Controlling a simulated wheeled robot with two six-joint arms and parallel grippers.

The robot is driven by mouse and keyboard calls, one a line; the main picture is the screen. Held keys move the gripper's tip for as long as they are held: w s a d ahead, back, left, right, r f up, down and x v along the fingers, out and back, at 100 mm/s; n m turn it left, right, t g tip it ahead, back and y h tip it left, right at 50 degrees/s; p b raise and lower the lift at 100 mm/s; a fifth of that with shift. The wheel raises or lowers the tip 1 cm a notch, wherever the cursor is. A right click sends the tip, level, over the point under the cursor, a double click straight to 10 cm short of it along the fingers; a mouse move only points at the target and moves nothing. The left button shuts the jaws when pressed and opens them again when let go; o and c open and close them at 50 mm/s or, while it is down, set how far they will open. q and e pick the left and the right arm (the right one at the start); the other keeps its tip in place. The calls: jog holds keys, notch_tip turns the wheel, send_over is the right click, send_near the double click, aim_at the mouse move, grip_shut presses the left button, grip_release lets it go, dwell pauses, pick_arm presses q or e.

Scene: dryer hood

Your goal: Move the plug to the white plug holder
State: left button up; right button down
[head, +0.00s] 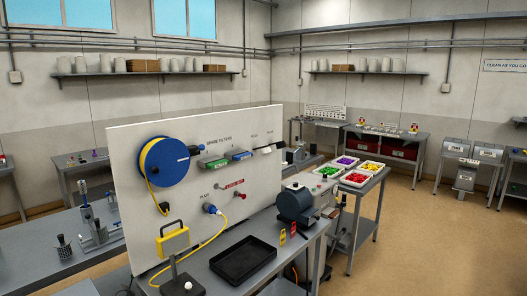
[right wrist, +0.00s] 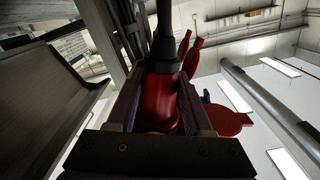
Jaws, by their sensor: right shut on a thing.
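In the right wrist view my right gripper (right wrist: 162,88) is shut on a red plug (right wrist: 163,112). The plug has a black collar and a dark cord rising from it. The head view shows neither of my grippers. There, an upright white board (head: 130,170) carries a blue reel (head: 172,160) and a yellow cable running to a blue connector (head: 212,209).
In the head view a black tray (head: 243,262) lies on the bench before the board. A yellow lamp-like unit (head: 173,240) stands left of it, and a dark machine (head: 297,205) to its right. In the right wrist view a red disc-shaped part (right wrist: 228,120) is beside the plug.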

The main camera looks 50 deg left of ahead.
jog(key=shift+a+f+b, duration=0.2)
jog(key=shift+f+b, duration=0.25)
jog(key=shift+f, duration=0.1)
jog(key=shift+a+f+b, duration=0.2)
jog(key=shift+f+b, duration=0.25)
jog(key=shift+f, duration=0.05)
jog(key=shift+a+f+b, duration=0.1)
jog(key=shift+f+b, duration=0.2)
jog(key=shift+b, duration=0.05)
jog(key=shift+a+f+b, duration=0.1)
jog(key=shift+f+b, duration=0.2)
jog(key=shift+f, duration=0.05)
jog(key=shift+a+f, duration=0.1)
jog(key=shift+f, duration=0.1)
jog(key=f+b, duration=0.1)
jog(key=b, duration=0.1)
jog(key=a+f+b, duration=0.1)
jog(key=f, duration=0.1)
jog(key=shift+s+a+f+b, duration=0.1)
jog(key=shift+b, duration=0.25)
jog(key=shift+s, duration=0.1)
jog(key=s, duration=0.6)
jog(key=shift+s+d, duration=0.3)
jog(key=shift+s, duration=0.1)
